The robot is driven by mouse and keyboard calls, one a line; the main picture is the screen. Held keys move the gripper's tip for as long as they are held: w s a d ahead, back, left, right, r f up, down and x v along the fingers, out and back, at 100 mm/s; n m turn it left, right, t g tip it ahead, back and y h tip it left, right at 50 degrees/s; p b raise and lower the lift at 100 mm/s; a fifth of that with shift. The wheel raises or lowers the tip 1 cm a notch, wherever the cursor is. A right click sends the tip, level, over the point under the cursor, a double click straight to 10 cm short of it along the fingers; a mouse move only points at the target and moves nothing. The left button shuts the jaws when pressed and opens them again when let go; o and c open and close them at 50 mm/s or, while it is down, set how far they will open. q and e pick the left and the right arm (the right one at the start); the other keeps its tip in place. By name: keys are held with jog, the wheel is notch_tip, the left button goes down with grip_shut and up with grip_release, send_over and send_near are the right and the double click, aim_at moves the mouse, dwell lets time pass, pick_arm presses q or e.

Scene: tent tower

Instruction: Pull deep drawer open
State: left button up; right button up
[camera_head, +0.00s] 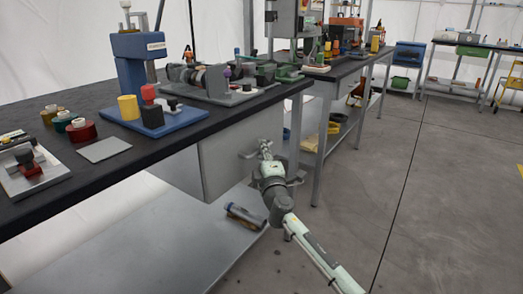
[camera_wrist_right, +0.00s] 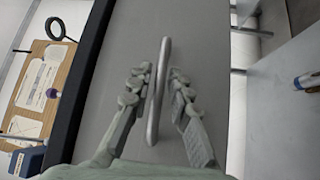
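The deep drawer (camera_head: 237,155) is a plain grey front under the dark workbench top in the head view. It also fills the middle of the right wrist view (camera_wrist_right: 120,50). Its metal bar handle (camera_wrist_right: 161,60) runs lengthwise between the fingers of my right gripper in the wrist view. My right gripper (camera_head: 264,148) is at the drawer front in the head view. Its fingers (camera_wrist_right: 157,82) are spread on either side of the handle, with gaps visible, so it is not closed on it. My left gripper is not in view.
The dark workbench top (camera_head: 150,165) overhangs the drawer and holds a blue tray (camera_head: 180,122) and several tools. A lower shelf (camera_head: 190,240) carries a grey tube (camera_head: 245,215). Floor to the right is clear.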

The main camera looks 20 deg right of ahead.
jog(key=shift+w, duration=0.35)
grip_shut()
jog(key=shift+d, duration=0.15)
